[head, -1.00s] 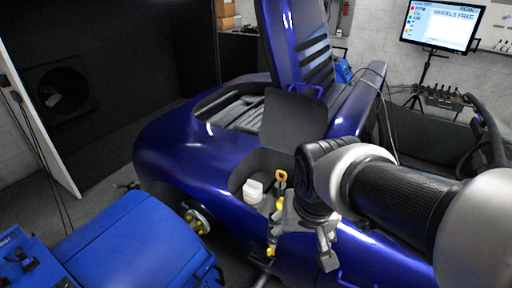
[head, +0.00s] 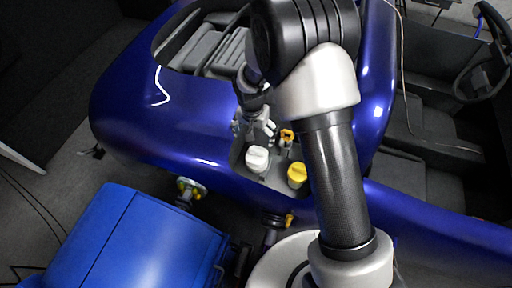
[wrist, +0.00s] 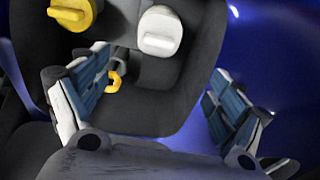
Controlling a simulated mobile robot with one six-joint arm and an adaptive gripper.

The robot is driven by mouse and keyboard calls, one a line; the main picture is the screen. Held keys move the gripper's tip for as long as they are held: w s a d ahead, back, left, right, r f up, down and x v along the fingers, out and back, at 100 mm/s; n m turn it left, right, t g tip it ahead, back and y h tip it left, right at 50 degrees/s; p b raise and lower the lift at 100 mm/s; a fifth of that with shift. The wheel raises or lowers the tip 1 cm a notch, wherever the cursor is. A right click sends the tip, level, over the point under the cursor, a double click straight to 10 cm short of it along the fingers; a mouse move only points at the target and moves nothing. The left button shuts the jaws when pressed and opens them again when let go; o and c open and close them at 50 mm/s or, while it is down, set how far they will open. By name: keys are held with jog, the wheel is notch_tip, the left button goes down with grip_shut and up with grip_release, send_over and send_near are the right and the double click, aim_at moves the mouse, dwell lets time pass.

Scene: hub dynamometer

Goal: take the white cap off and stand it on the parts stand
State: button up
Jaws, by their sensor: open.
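The white cap (head: 257,158) sits in a dark recess in the blue car body. In the wrist view it is a white disc with a raised grip bar (wrist: 160,30), near the top edge. My gripper (head: 256,130) is just behind the cap in the head view. Its two padded fingers (wrist: 158,95) are spread wide and nothing is held between them. The cap lies outside the fingers, and I see no contact. I cannot pick out the parts stand in these views.
A yellow cap (head: 297,175) sits right of the white one in the same recess. A small yellow ring (wrist: 114,80) is close to my left finger in the wrist view. Blue bodywork (head: 160,130) surrounds the recess. A blue cabinet (head: 130,240) stands at lower left.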

aim_at(257, 151)
jog(key=f+b, duration=0.1)
jog(key=f, duration=0.4)
jog(key=w+f+b, duration=0.1)
jog(key=f+b, duration=0.1)
jog(key=f, duration=0.3)
jog(key=f+b, duration=0.1)
jog(key=f, duration=0.3)
jog(key=shift+w+d+f, duration=0.3)
jog(key=shift+d+f, duration=0.1)
jog(key=c, duration=1.2)
jog(key=shift+o, duration=0.2)
jog(key=shift+r, duration=0.15)
